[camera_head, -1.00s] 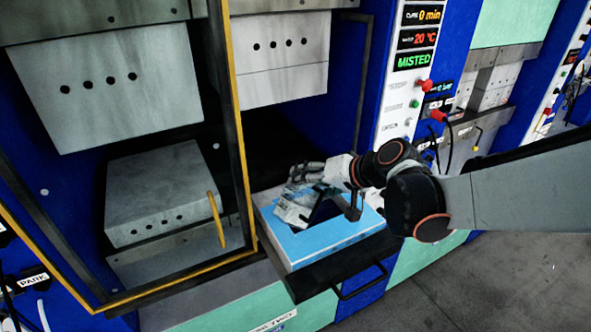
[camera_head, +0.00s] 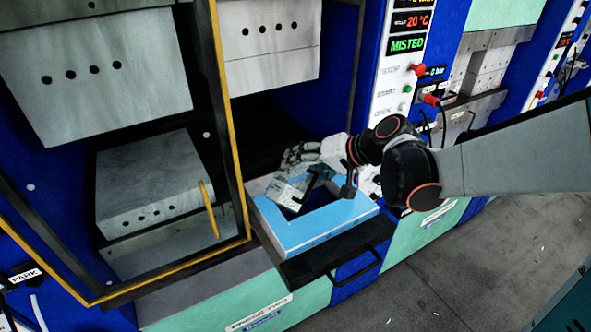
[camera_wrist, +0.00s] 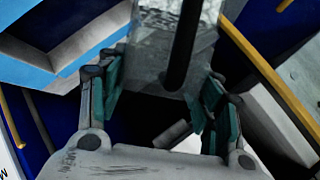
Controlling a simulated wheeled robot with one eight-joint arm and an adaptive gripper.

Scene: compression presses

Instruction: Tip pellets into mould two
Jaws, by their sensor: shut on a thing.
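The mould (camera_head: 288,238) is a blue-topped block with a dark square recess, lying on the pulled-out shelf of a press whose label appears to read two. My gripper (camera_head: 318,172) is above the mould's back part. It is shut on a grey, shiny, box-like container (camera_head: 290,190), which appears tilted over the recess. In the wrist view the teal finger pads of my gripper (camera_wrist: 163,85) sit either side of the container (camera_wrist: 150,60), with a black bar across it. The mould's blue edge (camera_wrist: 25,68) shows at upper left there. I cannot make out any pellets.
A yellow-edged guard frame (camera_head: 232,130) stands close left of the mould. The press's upper grey block (camera_head: 275,45) hangs behind it. The black shelf (camera_head: 335,255) with a handle juts out over open floor.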

